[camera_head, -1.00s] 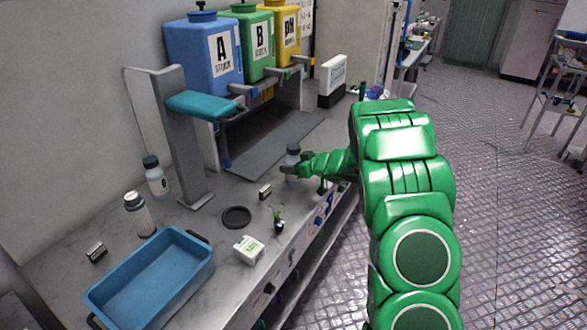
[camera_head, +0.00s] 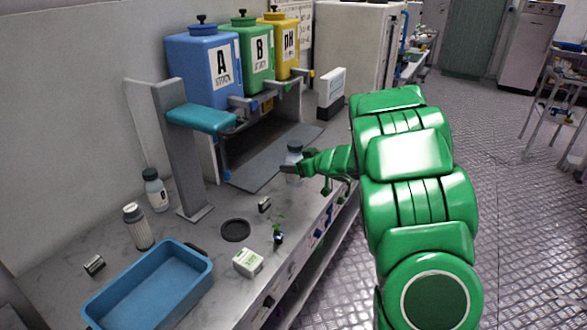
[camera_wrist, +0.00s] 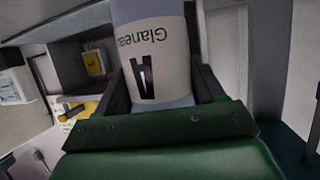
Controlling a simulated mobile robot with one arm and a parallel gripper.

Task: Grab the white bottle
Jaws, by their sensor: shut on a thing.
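A white bottle with a dark grey cap (camera_head: 293,163) is at the tip of my green arm in the head view, above the worktop near the grey mat. My gripper (camera_head: 297,170) is shut on it. In the wrist view the bottle (camera_wrist: 155,60) fills the top middle, with a white label reading "Glanea" and a black "A", upside down. The two dark fingers of my gripper (camera_wrist: 160,85) press on its two sides.
A blue tray (camera_head: 208,276), a black disc (camera_head: 236,230), a small white box (camera_head: 248,262) and a small plant (camera_head: 278,234) are on the worktop. The dispenser stand (camera_head: 180,150) and blue, green and yellow tanks (camera_head: 208,68) stand behind.

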